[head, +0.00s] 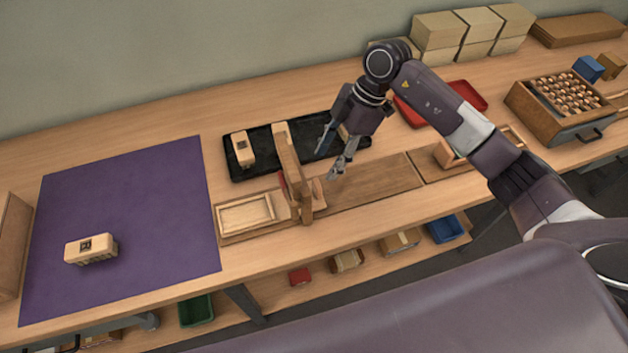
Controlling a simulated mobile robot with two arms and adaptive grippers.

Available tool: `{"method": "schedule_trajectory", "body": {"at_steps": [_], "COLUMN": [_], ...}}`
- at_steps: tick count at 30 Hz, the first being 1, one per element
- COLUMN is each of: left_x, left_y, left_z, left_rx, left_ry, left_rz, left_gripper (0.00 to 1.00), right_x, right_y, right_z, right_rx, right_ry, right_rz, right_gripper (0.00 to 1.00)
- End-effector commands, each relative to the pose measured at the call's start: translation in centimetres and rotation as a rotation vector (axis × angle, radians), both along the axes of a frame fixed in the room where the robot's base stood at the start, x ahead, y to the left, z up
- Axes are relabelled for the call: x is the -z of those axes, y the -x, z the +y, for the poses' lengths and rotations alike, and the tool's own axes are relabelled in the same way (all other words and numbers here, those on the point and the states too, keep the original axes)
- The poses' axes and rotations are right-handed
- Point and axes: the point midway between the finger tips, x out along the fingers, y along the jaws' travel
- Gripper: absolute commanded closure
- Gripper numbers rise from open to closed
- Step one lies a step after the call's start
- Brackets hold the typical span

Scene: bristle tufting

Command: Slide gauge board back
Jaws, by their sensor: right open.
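A long wooden board (375,183) lies along the front of the workbench. An upright wooden plank (290,165) stands across it, with small reddish-brown parts at its foot. I cannot tell for certain which of these pieces is the gauge board. A shallow wooden frame (246,213) sits at the board's left end. My right gripper (329,163) points down just right of the upright plank, with its fingers apart and nothing between them. It looks apart from the plank, though the gap in depth is unclear. My left gripper is out of view.
Behind the plank is a black tray (262,170) with a block brush (243,149). Another brush (91,249) lies on a purple mat (130,205). A red tray (463,92), stacked boxes (438,32) and a wooden box of round pieces (540,118) stand at right.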

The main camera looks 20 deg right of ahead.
Motion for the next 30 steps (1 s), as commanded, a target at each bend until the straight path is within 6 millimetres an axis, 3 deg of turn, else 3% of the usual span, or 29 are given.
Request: {"method": "schedule_trajectory", "body": {"at_steps": [4, 10, 21, 30], "left_x": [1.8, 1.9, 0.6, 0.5], "left_y": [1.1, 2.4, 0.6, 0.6], "left_z": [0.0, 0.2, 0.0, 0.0], "left_rx": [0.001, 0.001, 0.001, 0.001], "left_ry": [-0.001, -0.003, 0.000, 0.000], "left_rz": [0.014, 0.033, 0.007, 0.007], "left_gripper": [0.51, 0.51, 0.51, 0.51], "right_x": [1.7, 2.6, 7.6, 9.2], "right_y": [0.0, 0.1, 0.2, 0.2], "right_z": [-0.1, 0.3, 2.4, 3.0], "right_rx": [0.001, 0.001, 0.002, 0.001], "right_ry": [0.002, -0.001, -0.001, 0.000], "right_rz": [0.000, 0.004, 0.004, 0.000], "right_gripper": [0.54, 0.54, 0.54, 0.54]}}
